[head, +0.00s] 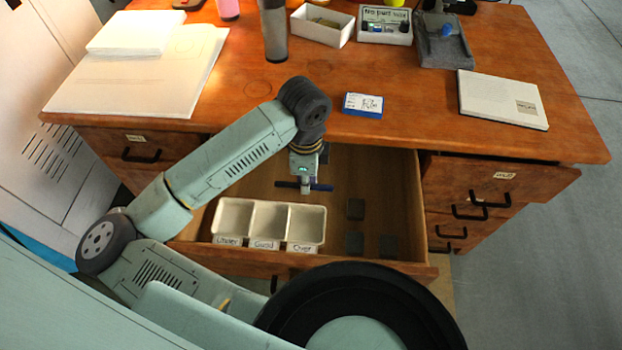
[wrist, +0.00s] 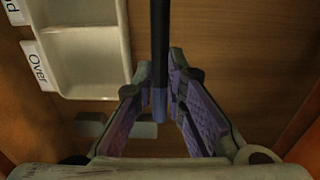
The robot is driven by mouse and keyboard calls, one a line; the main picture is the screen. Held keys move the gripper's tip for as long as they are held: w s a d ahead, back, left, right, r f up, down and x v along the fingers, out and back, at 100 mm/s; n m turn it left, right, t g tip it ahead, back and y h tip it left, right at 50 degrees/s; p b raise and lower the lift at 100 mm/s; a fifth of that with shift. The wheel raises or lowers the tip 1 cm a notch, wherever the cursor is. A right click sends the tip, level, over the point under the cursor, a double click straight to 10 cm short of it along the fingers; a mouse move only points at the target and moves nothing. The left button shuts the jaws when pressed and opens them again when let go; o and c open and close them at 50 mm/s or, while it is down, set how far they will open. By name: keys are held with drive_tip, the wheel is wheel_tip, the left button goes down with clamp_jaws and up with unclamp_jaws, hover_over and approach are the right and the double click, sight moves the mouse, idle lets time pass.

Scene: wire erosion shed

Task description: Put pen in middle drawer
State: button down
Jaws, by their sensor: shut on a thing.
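The middle drawer (head: 388,185) of the wooden desk is pulled open. My gripper (head: 305,187) is over the drawer's inside, behind a white tray, and is shut on a slim dark pen (head: 321,187). The pen lies across the picture in the head view, with a blue part at its right. In the wrist view the pen (wrist: 159,45) stands between the two fingers of my gripper (wrist: 160,80), above the brown drawer floor (wrist: 215,45). I cannot tell whether the pen touches the floor.
The white tray (head: 325,210) has three compartments labelled Under, Good and Over. Several dark square blocks (head: 355,209) lie right of it in the drawer. Drawer floor behind the blocks is clear. The desk top (head: 420,125) overhangs the back; a blue-edged card (head: 363,105) lies on it.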

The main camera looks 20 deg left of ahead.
sight(311, 193)
drive_tip(key=shift+w+d, duration=0.35)
drive_tip(key=shift+w, duration=0.3)
wheel_tip(311, 193, down, 3)
drive_tip(key=shift+f+p, duration=0.15)
drive_tip(key=shift+p, duration=0.6)
drive_tip(key=shift+f, duration=0.2)
drive_tip(key=shift+f+b, duration=0.2)
drive_tip(key=shift+b, duration=0.1)
drive_tip(key=c, duration=1.6)
unclamp_jaws()
drive_tip(key=shift+c, duration=0.2)
drive_tip(key=shift+r, duration=0.1)
drive_tip(key=shift+r+p, duration=0.2)
drive_tip(key=shift+p, duration=0.1)
wheel_tip(311, 193, up, 12)
drive_tip(key=b, duration=0.1)
